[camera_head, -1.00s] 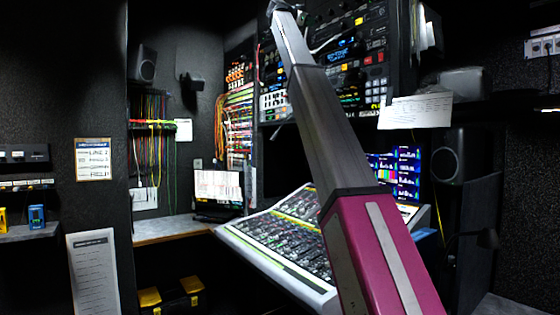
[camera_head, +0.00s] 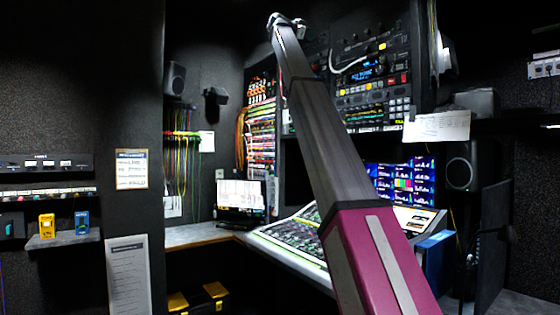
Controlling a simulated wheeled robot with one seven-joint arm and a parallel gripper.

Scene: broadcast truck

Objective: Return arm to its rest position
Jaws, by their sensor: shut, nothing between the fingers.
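My arm (camera_head: 329,150) rises from the bottom right toward the upper middle, with a magenta lower link and a dark grey upper link. Its far end shows a small light grey joint at the top, in front of the equipment racks. No gripper fingers can be made out there, so what my gripper is doing is not visible. The arm covers part of the mixing console and the rack.
The mixing console (camera_head: 290,240) lies behind my arm, with lit screens (camera_head: 405,180) and a black speaker (camera_head: 461,166) to the right. A rack (camera_head: 372,75) stands behind the arm's upper part. A shelf (camera_head: 63,240) holds yellow and blue devices at left.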

